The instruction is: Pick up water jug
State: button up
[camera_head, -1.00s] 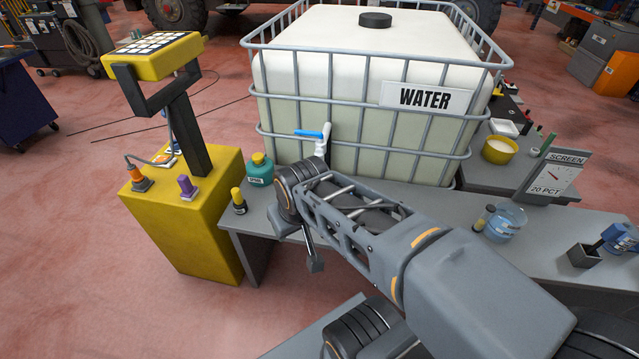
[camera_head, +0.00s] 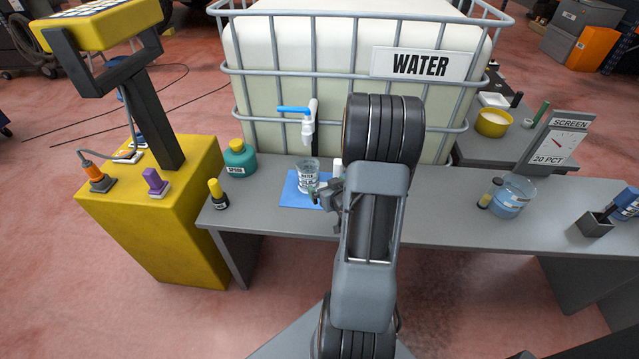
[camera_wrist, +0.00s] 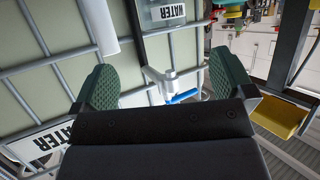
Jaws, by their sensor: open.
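The clear water jug (camera_head: 308,172) with a white label stands upright on a blue mat (camera_head: 287,199), below the tank's tap (camera_head: 308,125). My gripper (camera_head: 322,190) is at the jug's right front side, close to it; the head view does not show whether they touch. In the wrist view my gripper (camera_wrist: 163,82) is open, its two green pads apart with nothing held between them. That view is upside down. The jug's label (camera_wrist: 170,12) shows at its top edge, beyond the fingertips, and the blue-handled tap (camera_wrist: 172,85) shows between the pads.
A caged white water tank (camera_head: 270,75) stands behind the jug. A white item (camera_head: 338,167) is just right of the jug. A teal bottle (camera_head: 239,159) and a yellow-capped bottle (camera_head: 217,194) stand left. A bluish clear container (camera_head: 513,197) is at right.

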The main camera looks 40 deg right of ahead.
aim_at(313, 175)
jog(key=x, duration=1.3)
jog(key=shift+w, duration=0.15)
jog(key=shift+c, duration=0.3)
jog(key=c, duration=1.3)
